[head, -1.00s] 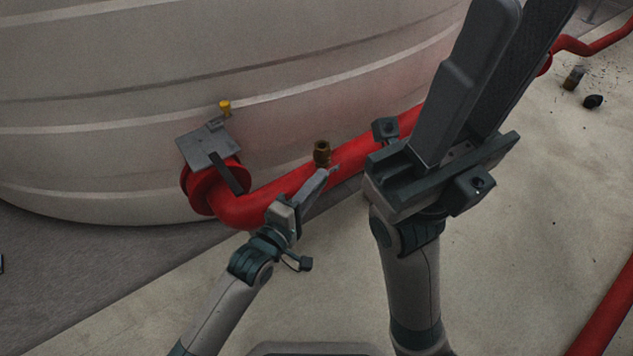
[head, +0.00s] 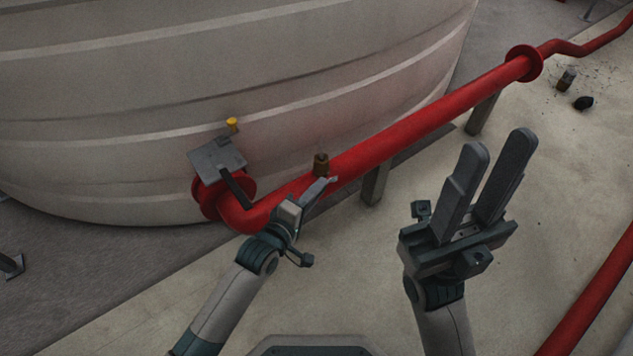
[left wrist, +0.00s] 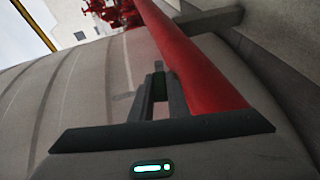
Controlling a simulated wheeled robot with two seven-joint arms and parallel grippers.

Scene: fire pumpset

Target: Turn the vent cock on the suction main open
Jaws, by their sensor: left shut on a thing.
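The suction main is a red pipe (head: 420,118) running along the foot of the pale tank. The vent cock (head: 321,163) is a small brass-brown fitting standing upright on top of it. My left gripper (head: 326,184) is right beside the cock, shut on what looks like its small handle. In the left wrist view my left fingers (left wrist: 161,88) reach alongside the red pipe (left wrist: 195,62); the handle is mostly hidden between them. My right gripper (head: 502,150) is open and empty, raised over the floor to the right of the pipe.
The ribbed tank (head: 200,65) stands behind the pipe. A grey plate (head: 217,156) and yellow knob (head: 232,124) sit by the pipe's left flange. Pipe supports (head: 375,183) stand below. Another red pipe (head: 595,300) runs at right.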

